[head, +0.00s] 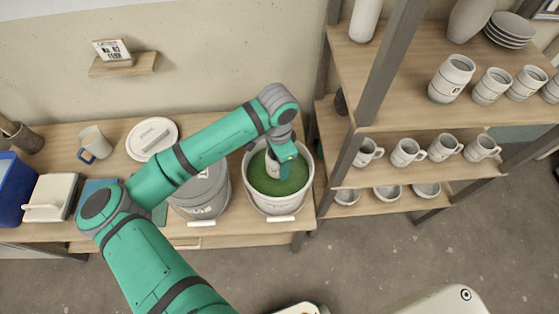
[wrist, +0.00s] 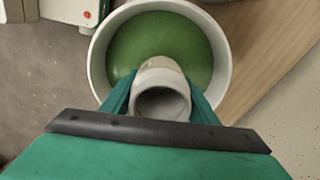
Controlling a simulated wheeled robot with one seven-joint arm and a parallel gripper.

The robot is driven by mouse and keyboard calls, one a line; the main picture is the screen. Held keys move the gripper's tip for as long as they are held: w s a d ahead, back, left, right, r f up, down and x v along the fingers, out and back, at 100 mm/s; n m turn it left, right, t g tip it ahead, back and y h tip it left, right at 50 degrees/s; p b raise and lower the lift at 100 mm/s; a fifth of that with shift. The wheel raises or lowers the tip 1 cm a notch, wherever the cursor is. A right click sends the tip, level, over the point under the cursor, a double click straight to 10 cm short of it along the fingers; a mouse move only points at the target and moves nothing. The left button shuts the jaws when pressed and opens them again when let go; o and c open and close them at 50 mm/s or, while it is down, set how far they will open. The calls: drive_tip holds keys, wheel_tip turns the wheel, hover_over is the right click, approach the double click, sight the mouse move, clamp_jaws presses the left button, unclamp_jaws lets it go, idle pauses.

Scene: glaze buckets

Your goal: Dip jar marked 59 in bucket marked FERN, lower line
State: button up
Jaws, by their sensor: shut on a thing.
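My gripper (wrist: 161,103) is shut on a pale grey jar (wrist: 158,70), with a finger on each side of it. In the wrist view I look down into the jar's open mouth. The jar (head: 272,163) is upright over the open bucket (head: 307,196) of green glaze (head: 262,184), inside its rim. Whether the jar's lower part touches the glaze I cannot tell. The jar's number is hidden, and the bucket's label is too small to read.
A lidded grey bucket (head: 207,190) stands just left of the open one on the wooden bench (head: 238,232). A round white lid (head: 152,138) lies behind. A shelf rack (head: 369,62) with several cups and jars stands close on the right.

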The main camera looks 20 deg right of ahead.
drive_tip(key=shift+f, duration=0.1)
drive_tip(key=shift+f, duration=2.15)
drive_tip(key=shift+f, duration=0.1)
idle(1.3)
drive_tip(key=shift+r, duration=2.85)
wheel_tip(320, 180, up, 8)
drive_tip(key=shift+f, duration=0.2)
